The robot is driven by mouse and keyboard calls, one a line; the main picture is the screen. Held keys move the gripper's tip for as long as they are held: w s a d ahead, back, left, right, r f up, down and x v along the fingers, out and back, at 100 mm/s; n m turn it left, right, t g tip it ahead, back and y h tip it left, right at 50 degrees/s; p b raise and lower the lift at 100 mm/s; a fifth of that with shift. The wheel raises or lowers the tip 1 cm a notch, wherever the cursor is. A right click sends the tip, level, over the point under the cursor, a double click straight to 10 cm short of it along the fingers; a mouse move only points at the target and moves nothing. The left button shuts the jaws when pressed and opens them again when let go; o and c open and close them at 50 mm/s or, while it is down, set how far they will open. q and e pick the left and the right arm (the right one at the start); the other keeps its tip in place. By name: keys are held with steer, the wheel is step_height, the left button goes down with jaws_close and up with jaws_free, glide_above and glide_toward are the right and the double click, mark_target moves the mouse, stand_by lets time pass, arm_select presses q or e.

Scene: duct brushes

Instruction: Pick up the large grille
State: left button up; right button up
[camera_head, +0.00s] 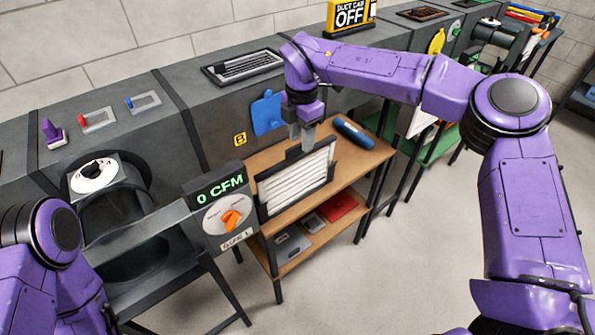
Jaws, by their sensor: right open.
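The large grille (297,182), with pale slats in a dark frame, stands tilted upright on the wooden top of a small bench (352,163). My right gripper (303,143) points down at the grille's upper edge, with its fingers open. A dark tab or handle at the top of the grille is by the fingertips. I cannot tell whether the fingers touch it. My left arm shows at the lower left, but its gripper is out of view.
A grey duct with a smaller dark grille (243,66) on top runs behind the bench. A blue cylinder (353,133) lies right of the grille. A 0 CFM gauge box (229,213) stands close on its left. The lower shelf holds a red item (337,206). The floor in front is clear.

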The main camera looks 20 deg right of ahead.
mark_target(297, 155)
steer(key=shift+s+a+f, duration=0.25)
steer(key=shift+s+f, duration=0.05)
steer(key=f, duration=0.1)
steer(key=f+p, duration=0.1)
steer(key=f, duration=0.1)
steer(key=a+f, duration=0.1)
steer(key=f, duration=0.1)
steer(key=shift+w+f+p, duration=0.25)
steer(key=shift+w+p, duration=0.05)
steer(key=shift+p, duration=0.1)
steer(key=shift+s+d+f, duration=0.1)
steer(key=shift+d+f, duration=0.05)
steer(key=shift+s, duration=0.15)
steer(key=shift+c, duration=0.3)
jaws_close()
steer(key=shift+r, duration=0.2)
